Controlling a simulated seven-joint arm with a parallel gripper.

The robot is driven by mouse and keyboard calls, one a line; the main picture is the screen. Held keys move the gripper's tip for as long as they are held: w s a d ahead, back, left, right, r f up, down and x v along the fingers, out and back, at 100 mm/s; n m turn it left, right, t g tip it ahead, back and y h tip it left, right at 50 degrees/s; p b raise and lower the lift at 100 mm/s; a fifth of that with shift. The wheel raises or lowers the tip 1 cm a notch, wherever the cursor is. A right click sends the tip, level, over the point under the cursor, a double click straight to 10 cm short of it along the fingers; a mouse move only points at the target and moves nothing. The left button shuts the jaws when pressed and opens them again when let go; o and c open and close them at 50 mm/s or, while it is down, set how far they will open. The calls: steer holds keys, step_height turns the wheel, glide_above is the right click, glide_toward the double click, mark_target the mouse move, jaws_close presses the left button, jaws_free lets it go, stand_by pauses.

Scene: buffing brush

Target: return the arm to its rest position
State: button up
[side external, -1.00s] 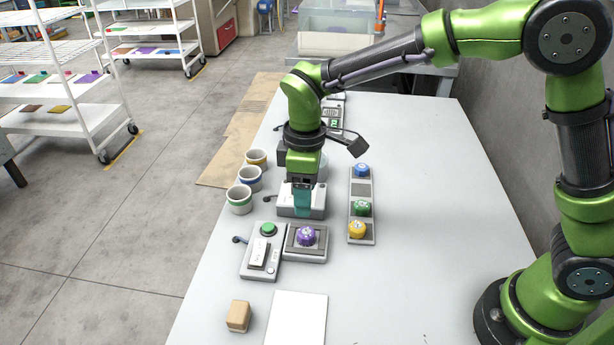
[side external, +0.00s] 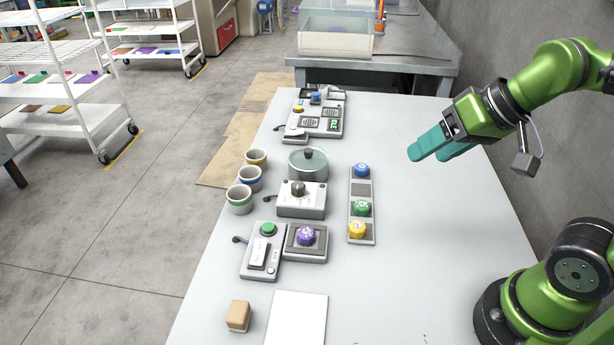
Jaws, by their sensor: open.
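My gripper (side external: 428,152) has teal fingers and is at the right of the side external view, above the far right part of the white table (side external: 440,255). Its fingers point left, and nothing shows between them. The two fingers overlap in this view. My arm is folded back at the right edge, clear of the devices on the table.
A device with a dark knob (side external: 298,190) stands mid-table, beside a lidded pot (side external: 308,164). A strip (side external: 361,188) holds blue, green and yellow pieces. A purple piece (side external: 307,236) sits on a nearer device. Three cups (side external: 239,200) line the left edge. The table's right side is clear.

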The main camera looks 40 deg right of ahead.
steer(key=shift+s+d+f+m+t, duration=0.15)
steer(key=shift+s+d+m+t, duration=0.15)
steer(key=shift+s+m, duration=0.15)
